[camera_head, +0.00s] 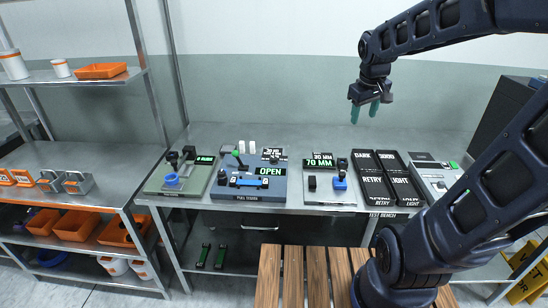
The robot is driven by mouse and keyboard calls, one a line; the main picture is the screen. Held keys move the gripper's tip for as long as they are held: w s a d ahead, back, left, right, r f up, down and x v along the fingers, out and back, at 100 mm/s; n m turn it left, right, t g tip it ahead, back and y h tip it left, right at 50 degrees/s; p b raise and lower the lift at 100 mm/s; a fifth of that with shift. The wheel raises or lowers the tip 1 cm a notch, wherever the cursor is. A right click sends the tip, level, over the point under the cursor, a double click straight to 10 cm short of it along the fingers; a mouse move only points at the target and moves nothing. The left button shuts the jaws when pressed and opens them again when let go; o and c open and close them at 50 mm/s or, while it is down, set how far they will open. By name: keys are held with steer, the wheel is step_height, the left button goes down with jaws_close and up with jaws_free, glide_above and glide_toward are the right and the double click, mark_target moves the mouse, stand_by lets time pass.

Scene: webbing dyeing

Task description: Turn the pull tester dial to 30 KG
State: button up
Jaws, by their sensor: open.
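The pull tester appears to be the blue-grey unit (270,196) on the bench, left of centre. Its front label is small and looks like PULL TESTER. It carries a green OPEN display (271,171), a blue bar (247,182), a lever with a green knob (236,154) and a dark round knob (222,179) at its left side. Which part is the dial, and its setting, is too small to tell. My gripper (364,111) hangs above the back of the bench, right of the tester, with its teal fingers apart, empty and touching nothing.
Left of the tester is a green-based unit (158,189). A wooden slatted surface (293,275) stands in front. Shelves with orange bins are at left.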

steer(key=w+a+f+n+g, duration=0.1)
steer(key=w+a+f+n, duration=0.25)
steer(key=w+a, duration=0.3)
steer(key=n+g, duration=0.2)
steer(key=n, duration=0.7)
glide_toward(274, 158)
steer(key=shift+y, duration=0.4)
steer(key=f, duration=0.9)
steer(key=shift+w+d, duration=0.1)
steer(key=shift+d, duration=0.25)
steer(key=c, duration=1)
